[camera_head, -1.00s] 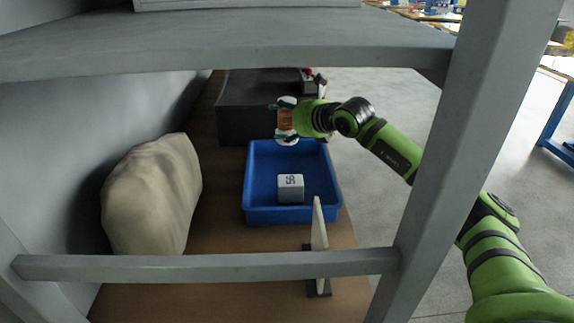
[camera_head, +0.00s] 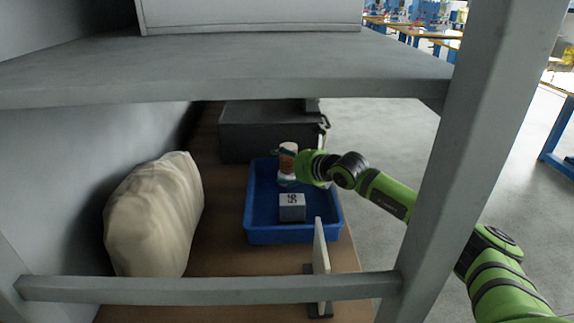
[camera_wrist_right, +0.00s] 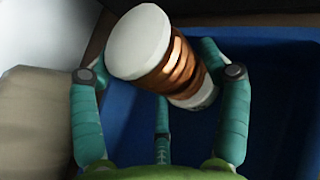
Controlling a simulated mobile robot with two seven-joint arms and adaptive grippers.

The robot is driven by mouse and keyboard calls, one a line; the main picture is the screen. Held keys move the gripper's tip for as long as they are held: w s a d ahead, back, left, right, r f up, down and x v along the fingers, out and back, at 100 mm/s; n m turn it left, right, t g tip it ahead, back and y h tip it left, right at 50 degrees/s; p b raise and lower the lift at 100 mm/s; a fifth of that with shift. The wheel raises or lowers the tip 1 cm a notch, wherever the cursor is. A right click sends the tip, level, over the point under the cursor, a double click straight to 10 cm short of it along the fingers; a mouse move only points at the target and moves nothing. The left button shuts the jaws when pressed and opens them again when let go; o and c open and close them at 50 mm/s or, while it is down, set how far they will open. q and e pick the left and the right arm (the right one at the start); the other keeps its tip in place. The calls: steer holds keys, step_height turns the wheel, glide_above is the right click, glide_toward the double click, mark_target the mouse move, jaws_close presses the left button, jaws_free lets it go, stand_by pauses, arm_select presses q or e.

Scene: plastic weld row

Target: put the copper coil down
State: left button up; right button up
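The copper coil (camera_head: 288,163), a spool with white end flanges and copper winding, is at the far end of the blue tray (camera_head: 293,237). My right gripper (camera_head: 289,167) reaches it from the right, with its teal fingers around it. In the right wrist view the coil (camera_wrist_right: 172,65) lies diagonally between the fingers of the right gripper (camera_wrist_right: 155,65), which look closed against it. Whether the coil's lower end touches the tray floor cannot be told. My left gripper is not in view.
A grey cube marked 56 (camera_head: 292,208) sits in the tray, nearer than the coil. A dark box (camera_head: 262,133) stands behind the tray, a beige sack (camera_head: 155,215) to the left. A thin white upright board (camera_head: 321,262) stands in front. Grey shelf bars frame the opening.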

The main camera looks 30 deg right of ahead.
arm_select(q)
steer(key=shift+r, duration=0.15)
arm_select(e)
steer(key=shift+r, duration=0.1)
steer(key=shift+s+d, duration=0.1)
steer(key=shift+s, duration=0.05)
steer(key=b+v, duration=0.2)
steer(key=v, duration=0.7)
steer(key=shift+s+d, duration=0.1)
steer(key=shift+s, duration=0.1)
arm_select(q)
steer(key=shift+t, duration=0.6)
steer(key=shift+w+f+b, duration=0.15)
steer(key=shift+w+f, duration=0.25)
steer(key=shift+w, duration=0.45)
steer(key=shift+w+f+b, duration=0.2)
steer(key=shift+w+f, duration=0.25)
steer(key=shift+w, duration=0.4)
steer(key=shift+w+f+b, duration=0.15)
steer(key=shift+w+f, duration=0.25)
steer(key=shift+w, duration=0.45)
arm_select(e)
steer(key=shift+r+v, duration=0.2)
steer(key=shift+v, duration=1)
